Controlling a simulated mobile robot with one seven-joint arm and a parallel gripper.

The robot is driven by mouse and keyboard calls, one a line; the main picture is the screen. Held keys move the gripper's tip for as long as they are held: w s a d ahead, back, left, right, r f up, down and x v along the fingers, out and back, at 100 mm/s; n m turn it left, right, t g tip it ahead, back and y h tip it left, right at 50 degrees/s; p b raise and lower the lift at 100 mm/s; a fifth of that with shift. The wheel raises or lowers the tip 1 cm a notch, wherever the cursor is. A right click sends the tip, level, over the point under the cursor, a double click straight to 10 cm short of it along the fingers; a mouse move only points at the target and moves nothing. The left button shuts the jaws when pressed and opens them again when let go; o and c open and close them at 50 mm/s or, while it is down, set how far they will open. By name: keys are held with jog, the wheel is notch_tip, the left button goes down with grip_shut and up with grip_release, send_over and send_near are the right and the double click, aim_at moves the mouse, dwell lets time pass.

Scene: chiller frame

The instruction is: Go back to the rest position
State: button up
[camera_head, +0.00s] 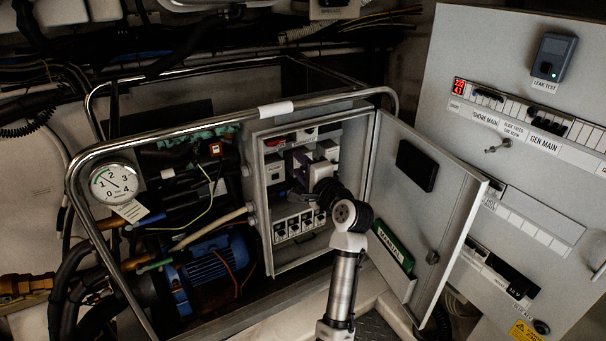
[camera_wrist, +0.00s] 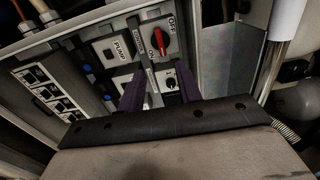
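My gripper (camera_wrist: 160,84) shows in the wrist view as two purple fingers standing apart, with a gap between them. It is open, and I see nothing held in it. The fingers point at a control panel (camera_wrist: 105,72) with a red rotary switch (camera_wrist: 159,42) marked OFF and ON, and a smaller dark switch (camera_wrist: 171,83) in line with the gap. Whether the fingers touch the panel I cannot tell.
The box's open door (camera_head: 425,200) stands close to the right of my arm. A chrome tube frame (camera_head: 200,121) surrounds the unit, with a blue motor (camera_head: 208,268) and a gauge (camera_head: 114,184) at left. A tall switch panel (camera_head: 530,170) stands at right.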

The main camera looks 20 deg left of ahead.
jog(key=shift+s+d, duration=0.3)
